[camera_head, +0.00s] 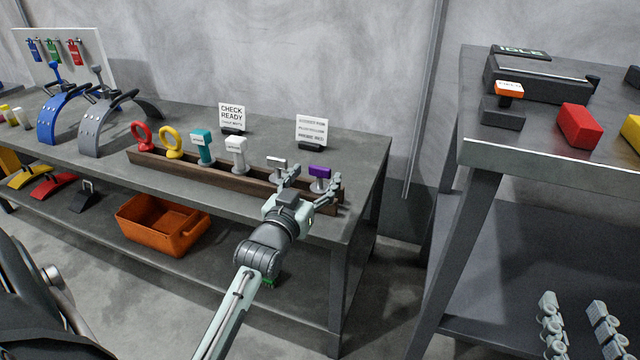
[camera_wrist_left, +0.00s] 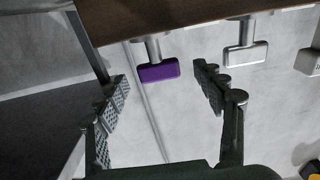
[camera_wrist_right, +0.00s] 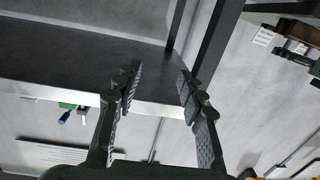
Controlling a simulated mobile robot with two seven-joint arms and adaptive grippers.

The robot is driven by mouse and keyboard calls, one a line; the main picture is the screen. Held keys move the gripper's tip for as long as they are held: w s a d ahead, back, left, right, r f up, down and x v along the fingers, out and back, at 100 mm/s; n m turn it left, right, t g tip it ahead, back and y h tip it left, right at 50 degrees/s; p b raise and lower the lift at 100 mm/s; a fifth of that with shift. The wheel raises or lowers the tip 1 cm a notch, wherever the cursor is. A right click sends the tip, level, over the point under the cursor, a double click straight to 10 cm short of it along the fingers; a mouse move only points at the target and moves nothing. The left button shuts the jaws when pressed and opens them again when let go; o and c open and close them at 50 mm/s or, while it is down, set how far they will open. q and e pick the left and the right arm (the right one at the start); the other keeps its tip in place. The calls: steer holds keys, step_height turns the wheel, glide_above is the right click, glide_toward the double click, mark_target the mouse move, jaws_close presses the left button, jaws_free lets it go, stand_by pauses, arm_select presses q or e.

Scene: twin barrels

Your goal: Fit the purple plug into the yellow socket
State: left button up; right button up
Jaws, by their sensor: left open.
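The purple plug (camera_head: 320,171) stands in the dark wooden rack (camera_head: 215,171) near its right end. In the left wrist view the purple plug (camera_wrist_left: 158,72) lies between the finger lines, with a gap on both sides. My left gripper (camera_head: 312,179) is open around or just in front of it; contact is not visible. My right gripper (camera_head: 577,308) is open and empty at the lower right; it also shows in the right wrist view (camera_wrist_right: 158,82). A yellow block (camera_head: 632,133) is cut off at the right edge; I cannot tell if it is the yellow socket.
Two sign cards stand behind. A red block (camera_head: 578,126) sits on the right table (camera_head: 540,157).

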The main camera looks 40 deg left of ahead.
mark_target(319, 173)
arm_select(q)
steer(key=shift+x, duration=1.55)
steer(key=shift+d+f, duration=0.1)
arm_select(e)
steer(key=shift+s+a+r+t+y, duration=0.1)
steer(key=shift+a+r+t+y, duration=0.1)
steer(key=shift+r, duration=0.3)
steer(key=shift+a+r+t+y, duration=0.1)
steer(key=shift+a+r+t, duration=0.1)
steer(key=shift+r, duration=0.25)
arm_select(q)
steer(key=shift+c, duration=0.6)
steer(key=c, duration=1.2)
